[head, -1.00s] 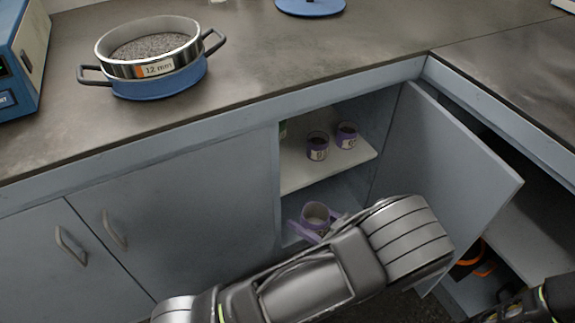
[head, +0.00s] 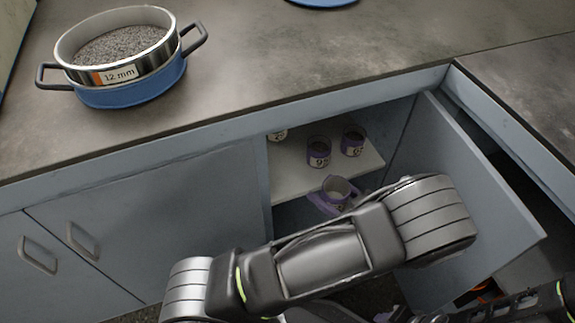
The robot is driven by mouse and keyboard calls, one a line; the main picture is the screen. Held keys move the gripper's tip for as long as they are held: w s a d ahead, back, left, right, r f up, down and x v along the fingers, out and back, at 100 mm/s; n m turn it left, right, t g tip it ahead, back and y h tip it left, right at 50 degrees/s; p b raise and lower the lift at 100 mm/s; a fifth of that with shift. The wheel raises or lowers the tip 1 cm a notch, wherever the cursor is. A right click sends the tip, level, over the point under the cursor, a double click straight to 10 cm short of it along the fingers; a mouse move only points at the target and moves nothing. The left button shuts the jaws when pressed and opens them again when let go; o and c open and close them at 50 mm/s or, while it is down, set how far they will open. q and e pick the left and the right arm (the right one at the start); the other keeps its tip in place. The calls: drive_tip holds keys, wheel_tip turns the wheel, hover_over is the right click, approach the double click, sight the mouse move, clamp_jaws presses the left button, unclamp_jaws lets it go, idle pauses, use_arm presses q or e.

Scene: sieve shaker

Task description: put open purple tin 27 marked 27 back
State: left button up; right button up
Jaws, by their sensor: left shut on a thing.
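An open purple tin (head: 338,187) with a pale inside is held at the cupboard opening, in front of the shelf's front edge. My left gripper (head: 328,203) is shut on it, low on its left side. My left arm hides part of the tin's lower right, and no number can be read on it. The tin looks roughly upright. The shelf (head: 290,178) inside the open cupboard carries two other purple tins (head: 318,152) (head: 353,141) with number labels. My right gripper cannot be made out.
Another tin (head: 277,135) is partly hidden at the shelf's left. The open cupboard door (head: 470,190) stands on the right. A 12 mm sieve (head: 120,72) on a blue pan (head: 130,95) stands on the worktop (head: 270,60). Shelf room shows left of and before the tins.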

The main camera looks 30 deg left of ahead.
use_arm(q)
drive_tip(key=shift+a, duration=0.1)
drive_tip(key=b, duration=0.5)
hover_over(278, 166)
drive_tip(key=d, duration=0.2)
drive_tip(key=shift+s+a+f, duration=0.1)
drive_tip(key=shift+s, duration=0.15)
drive_tip(key=shift+w+a, duration=0.1)
drive_tip(key=shift+a, duration=0.25)
drive_tip(key=shift+a, duration=0.35)
drive_tip(key=f+b, duration=0.3)
drive_tip(key=shift+w+a+f, duration=0.15)
drive_tip(key=shift+a+f, duration=0.1)
drive_tip(key=shift+r, duration=0.1)
